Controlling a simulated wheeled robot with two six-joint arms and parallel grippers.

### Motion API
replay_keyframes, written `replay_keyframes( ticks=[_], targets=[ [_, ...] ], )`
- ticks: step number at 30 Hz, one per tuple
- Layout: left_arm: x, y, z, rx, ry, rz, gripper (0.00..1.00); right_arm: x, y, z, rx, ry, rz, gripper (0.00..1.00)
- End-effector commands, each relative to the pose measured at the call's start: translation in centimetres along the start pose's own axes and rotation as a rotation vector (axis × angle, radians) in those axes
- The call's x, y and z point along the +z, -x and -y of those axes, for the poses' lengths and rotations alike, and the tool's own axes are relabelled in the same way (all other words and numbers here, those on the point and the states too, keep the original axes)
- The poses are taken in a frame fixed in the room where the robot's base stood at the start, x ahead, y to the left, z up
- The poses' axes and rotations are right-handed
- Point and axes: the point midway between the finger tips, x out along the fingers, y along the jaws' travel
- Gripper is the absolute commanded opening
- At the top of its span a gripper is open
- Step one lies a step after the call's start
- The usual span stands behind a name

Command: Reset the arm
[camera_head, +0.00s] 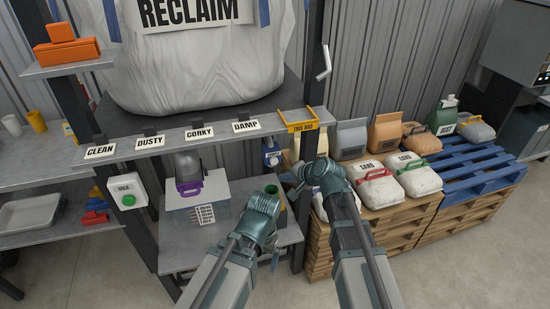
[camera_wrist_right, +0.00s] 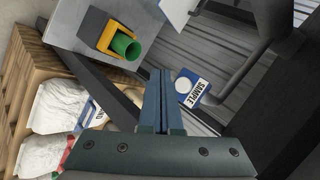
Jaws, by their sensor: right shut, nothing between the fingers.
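My right arm comes in from the bottom in the head view, and its gripper (camera_head: 290,178) hangs in front of the rack's right post. In the right wrist view its two fingers (camera_wrist_right: 160,88) lie together, shut with nothing between them. My left gripper (camera_head: 266,203) is over the lower shelf, close to the green tube (camera_head: 271,189); its fingertips are too small and covered to tell open from shut. A blue item labelled SAMPLE (camera_wrist_right: 191,88) appears right of the fingers.
A big white RECLAIM bag (camera_head: 200,60) sits on the shelf with CLEAN, DUSTY, CORKY and DAMP labels. Sand bags (camera_head: 408,175) lie on pallets at right.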

Motion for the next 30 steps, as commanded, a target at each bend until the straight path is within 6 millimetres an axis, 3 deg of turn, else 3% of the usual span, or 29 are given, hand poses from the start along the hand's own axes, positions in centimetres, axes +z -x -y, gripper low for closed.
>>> replay_keyframes(
  ticks=[5, 8, 13, 18, 24, 30],
  targets=[
    [0.0, 0.2, 0.0, 0.000, 0.000, 0.000, 1.00, 0.5, 0.1, -0.1, 0.012, 0.017, 0.009, 0.00],
    [0.1, 1.0, 0.1, 0.000, 0.000, 0.000, 1.00, 3.3, 1.1, -1.1, 0.090, 0.126, 0.064, 0.00],
    [0.2, 3.1, 0.3, 0.000, 0.000, 0.000, 1.00, 10.7, 5.3, -5.9, 0.367, 0.490, 0.262, 0.00],
    [0.3, 4.6, 0.4, 0.000, 0.000, 0.000, 1.00, 14.7, 11.1, -10.5, 0.628, 0.779, 0.456, 0.00],
    [0.3, 5.2, 0.5, 0.000, 0.000, 0.000, 1.00, 16.1, 14.9, -12.8, 0.783, 0.919, 0.575, 0.00],
    [0.3, 5.1, 0.5, 0.000, 0.000, 0.000, 1.00, 16.0, 15.1, -13.1, 0.801, 0.931, 0.587, 0.00]
  ],
)
